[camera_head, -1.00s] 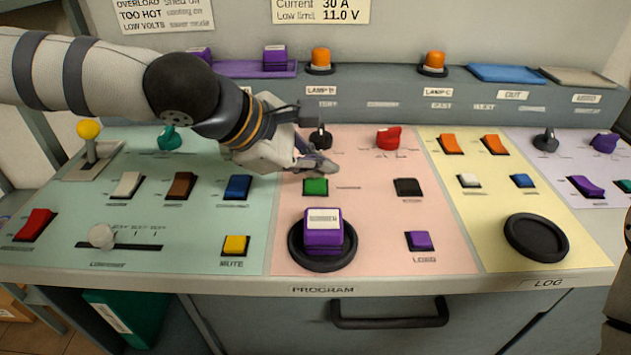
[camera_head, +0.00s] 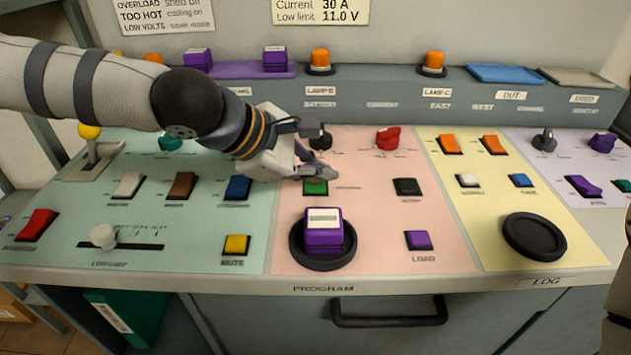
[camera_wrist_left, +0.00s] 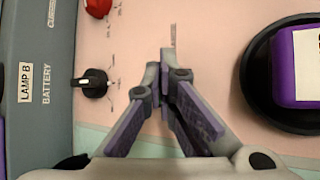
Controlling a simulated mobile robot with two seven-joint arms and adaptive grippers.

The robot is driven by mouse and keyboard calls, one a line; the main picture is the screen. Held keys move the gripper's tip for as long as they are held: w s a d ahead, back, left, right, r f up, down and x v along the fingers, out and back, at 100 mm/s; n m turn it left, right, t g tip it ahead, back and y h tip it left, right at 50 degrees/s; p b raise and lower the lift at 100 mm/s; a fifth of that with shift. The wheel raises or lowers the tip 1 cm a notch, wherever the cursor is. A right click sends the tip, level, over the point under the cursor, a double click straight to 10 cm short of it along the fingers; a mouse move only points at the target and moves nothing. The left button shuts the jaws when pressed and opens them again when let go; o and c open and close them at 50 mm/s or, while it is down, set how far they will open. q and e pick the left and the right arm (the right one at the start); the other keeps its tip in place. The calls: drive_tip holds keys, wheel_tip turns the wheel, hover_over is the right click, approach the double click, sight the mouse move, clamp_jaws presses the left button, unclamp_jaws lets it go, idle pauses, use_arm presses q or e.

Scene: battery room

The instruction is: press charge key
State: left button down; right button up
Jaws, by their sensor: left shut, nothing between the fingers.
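A green key (camera_head: 316,187) sits in a dark frame on the pink panel (camera_head: 370,220), with a small label to its right that is too blurred to read. I cannot read which key is marked charge. My left gripper (camera_head: 330,174) is shut and empty, its fingertips low over the far edge of the green key. I cannot tell whether they touch it. In the left wrist view the shut fingers (camera_wrist_left: 160,72) point down at the pink panel, and the green key is hidden by them. My right gripper is out of view.
A black knob (camera_head: 321,138) stands close behind the left fingers; it also shows in the left wrist view (camera_wrist_left: 94,83). A red knob (camera_head: 388,138), a black key (camera_head: 408,187) and a purple block (camera_head: 323,232) on a round black base are nearby. A blue key (camera_head: 237,187) is left.

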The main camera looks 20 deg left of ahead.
sight(317, 187)
use_arm(q)
drive_tip(key=shift+f, duration=0.3)
idle(0.4)
drive_tip(key=shift+r, duration=0.9)
drive_tip(key=shift+r, duration=2.5)
